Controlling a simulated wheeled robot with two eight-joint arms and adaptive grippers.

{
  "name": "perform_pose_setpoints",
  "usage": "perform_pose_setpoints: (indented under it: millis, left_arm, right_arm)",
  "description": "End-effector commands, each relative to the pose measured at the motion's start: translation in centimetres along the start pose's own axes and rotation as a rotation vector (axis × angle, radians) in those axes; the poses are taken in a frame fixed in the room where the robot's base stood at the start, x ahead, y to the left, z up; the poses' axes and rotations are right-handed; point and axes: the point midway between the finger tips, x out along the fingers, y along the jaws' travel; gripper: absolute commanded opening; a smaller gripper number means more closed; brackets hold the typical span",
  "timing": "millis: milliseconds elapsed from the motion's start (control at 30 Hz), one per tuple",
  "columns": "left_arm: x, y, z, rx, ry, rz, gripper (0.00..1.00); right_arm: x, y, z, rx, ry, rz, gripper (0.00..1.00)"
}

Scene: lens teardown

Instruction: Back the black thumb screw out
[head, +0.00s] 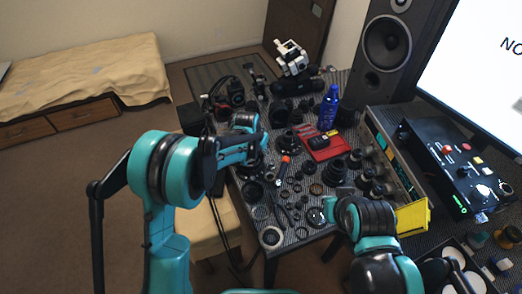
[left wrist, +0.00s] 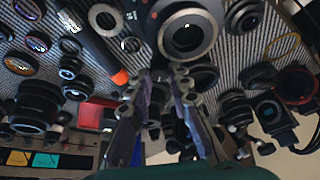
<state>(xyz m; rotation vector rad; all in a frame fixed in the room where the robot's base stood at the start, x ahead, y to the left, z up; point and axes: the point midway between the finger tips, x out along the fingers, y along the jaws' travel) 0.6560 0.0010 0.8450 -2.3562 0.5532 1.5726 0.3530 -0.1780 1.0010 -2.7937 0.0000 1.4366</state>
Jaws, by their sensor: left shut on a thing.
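My left gripper (head: 264,154) reaches in from the left over the crowded bench, low among the lens parts. In the left wrist view its two fingers (left wrist: 161,82) come together at the edge of a large black lens body with a silver ring (left wrist: 188,32). They are shut on a small dark piece that fits the black thumb screw, mostly hidden between the fingertips. I cannot tell how far it stands out from its seat. My right arm shows at the lower right of the head view, but its gripper's fingers cannot be made out clearly.
A tool with an orange-red tip (left wrist: 120,77) lies close beside the left fingers. Several loose rings and lenses crowd the bench. A red case (head: 325,145), a blue bottle (head: 328,108) and a speaker (head: 387,45) stand farther back. A control box (head: 455,165) stands at the right.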

Motion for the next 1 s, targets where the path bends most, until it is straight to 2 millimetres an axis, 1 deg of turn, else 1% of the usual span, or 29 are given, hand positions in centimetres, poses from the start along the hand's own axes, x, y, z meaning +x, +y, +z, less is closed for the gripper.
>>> perform_pose_setpoints:
  millis: [200,567,600,667,1000]
  left_arm:
    - [0.0,0.05,0.0,-0.033,0.0,-0.014,0.0]
    - [0.01,0.04,0.0,-0.037,0.0,-0.016,0.0]
    - [0.01,0.04,0.0,-0.037,0.0,-0.015,0.24]
    - [0.01,0.04,0.0,-0.037,0.0,-0.015,0.4]
    - [-0.21,0.04,-0.01,-0.036,0.0,-0.015,0.41]
  right_arm:
    - [0.01,0.0,0.01,0.0,0.0,0.0,0.0]
    - [0.01,0.0,0.01,0.0,0.0,0.0,0.0]
    - [0.01,0.0,0.01,0.0,0.0,0.0,0.0]
    - [0.01,0.0,0.01,0.0,0.0,0.0,0.0]
    - [0.01,0.0,0.01,0.0,0.0,0.0,0.0]
